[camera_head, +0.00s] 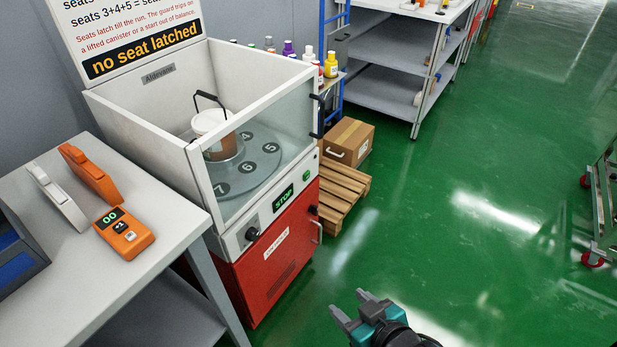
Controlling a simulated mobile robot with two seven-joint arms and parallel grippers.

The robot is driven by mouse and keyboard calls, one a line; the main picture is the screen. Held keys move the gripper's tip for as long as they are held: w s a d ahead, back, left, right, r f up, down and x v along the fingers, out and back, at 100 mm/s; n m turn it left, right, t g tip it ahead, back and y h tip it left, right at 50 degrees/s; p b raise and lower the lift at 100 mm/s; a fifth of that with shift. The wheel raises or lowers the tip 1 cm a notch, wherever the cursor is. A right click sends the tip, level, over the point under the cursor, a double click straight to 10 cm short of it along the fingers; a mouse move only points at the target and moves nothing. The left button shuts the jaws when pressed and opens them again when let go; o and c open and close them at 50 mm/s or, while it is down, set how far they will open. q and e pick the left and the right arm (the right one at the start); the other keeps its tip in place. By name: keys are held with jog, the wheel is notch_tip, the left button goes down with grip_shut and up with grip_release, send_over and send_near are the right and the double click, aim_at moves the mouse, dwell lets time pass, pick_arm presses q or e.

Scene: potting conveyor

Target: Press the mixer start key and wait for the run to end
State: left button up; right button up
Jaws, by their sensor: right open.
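The mixer (140,115) is a white box with a clear front window over a red cabinet (275,262). Inside, a white and brown canister (213,130) with a dark handle is on a round grey plate (245,172) with numbered seats. The front panel has a display (284,199) reading STOP in green, a black knob (252,234) and a small green key (307,177); its label cannot be read. My right gripper (352,303) is open and empty, low in front of the mixer and apart from it. My left gripper is not in view.
A sign (140,45) above the mixer reads "no seat latched". A grey table (160,200) with an orange handheld device (124,233) stands at left. A wooden pallet (340,195) with a cardboard box (349,142) is beyond the mixer.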

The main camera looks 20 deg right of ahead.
grip_shut()
dwell(0.3)
dwell(1.1)
